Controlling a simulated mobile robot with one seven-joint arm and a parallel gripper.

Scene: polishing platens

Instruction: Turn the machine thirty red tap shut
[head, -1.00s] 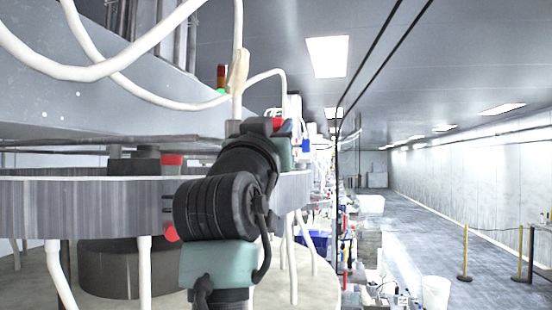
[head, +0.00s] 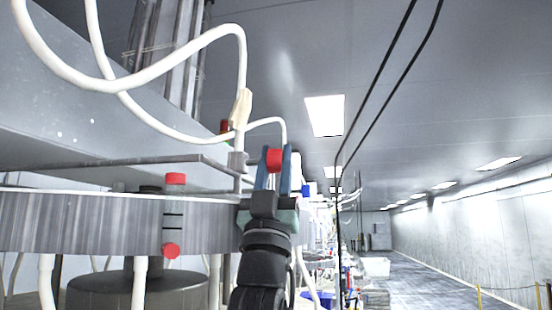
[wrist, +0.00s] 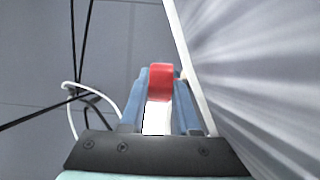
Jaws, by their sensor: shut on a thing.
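A red tap (head: 274,160) shows between the two blue fingers of my gripper (head: 275,152), beside the right end of the round grey platen rim (head: 110,222). In the wrist view the red tap (wrist: 160,80) sits between the fingertips of my gripper (wrist: 160,72), with a white part below it. My gripper points upward and is shut on the tap. The fingers hide the tap's sides. I see no readable machine number, and I cannot tell how far the tap is turned.
White hoses (head: 200,35) loop above. A grey slab (head: 70,110) overhangs the rim. An open aisle (head: 420,272) lies at right.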

